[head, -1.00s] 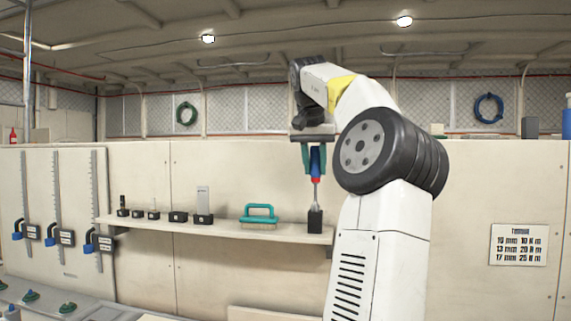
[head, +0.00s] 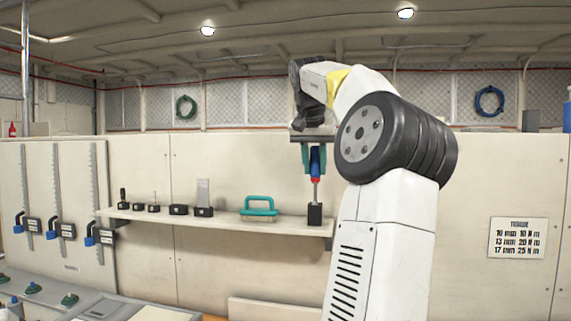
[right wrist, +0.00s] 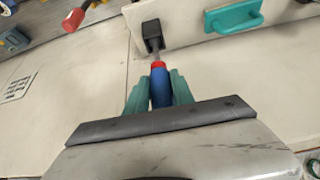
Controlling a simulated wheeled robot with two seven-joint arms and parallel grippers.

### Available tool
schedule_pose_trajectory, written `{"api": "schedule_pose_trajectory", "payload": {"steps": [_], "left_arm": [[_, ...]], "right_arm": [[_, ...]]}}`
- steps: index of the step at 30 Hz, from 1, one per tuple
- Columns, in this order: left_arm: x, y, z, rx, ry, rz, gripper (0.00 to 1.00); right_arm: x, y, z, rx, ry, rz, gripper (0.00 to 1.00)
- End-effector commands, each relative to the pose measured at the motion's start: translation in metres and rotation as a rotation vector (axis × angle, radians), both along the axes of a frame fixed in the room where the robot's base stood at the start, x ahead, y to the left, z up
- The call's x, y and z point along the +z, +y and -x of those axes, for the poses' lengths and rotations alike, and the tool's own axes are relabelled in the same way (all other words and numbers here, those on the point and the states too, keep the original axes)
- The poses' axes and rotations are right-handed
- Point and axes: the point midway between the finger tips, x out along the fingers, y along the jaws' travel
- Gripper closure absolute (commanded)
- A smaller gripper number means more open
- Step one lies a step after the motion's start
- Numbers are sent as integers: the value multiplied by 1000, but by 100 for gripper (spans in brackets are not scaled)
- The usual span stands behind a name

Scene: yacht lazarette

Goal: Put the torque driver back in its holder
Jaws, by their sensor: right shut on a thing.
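The torque driver (head: 316,163) has a blue handle, a red collar and a thin metal shaft. My right gripper (head: 314,158) is shut on its handle and holds it upright, shaft down. The driver also shows in the right wrist view (right wrist: 161,88) between the teal fingers (right wrist: 159,92). The black holder block (head: 315,214) stands at the right end of the shelf, directly below the driver. The shaft's lower end meets the top of the holder (right wrist: 152,36); I cannot tell how deep it sits. My left gripper is not in view.
The shelf (head: 226,222) also carries a teal-handled brush (head: 259,207) and several small black blocks (head: 179,210) to the left. Blue-handled clamps (head: 60,231) hang on the left wall. A torque chart (head: 518,238) is on the right wall.

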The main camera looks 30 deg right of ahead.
Motion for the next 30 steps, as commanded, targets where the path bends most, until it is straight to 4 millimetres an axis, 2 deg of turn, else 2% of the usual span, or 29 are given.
{"api": "schedule_pose_trajectory", "payload": {"steps": [30], "left_arm": [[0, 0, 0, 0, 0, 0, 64]], "right_arm": [[-21, 0, 0, 0, 1, 0, 100]]}}
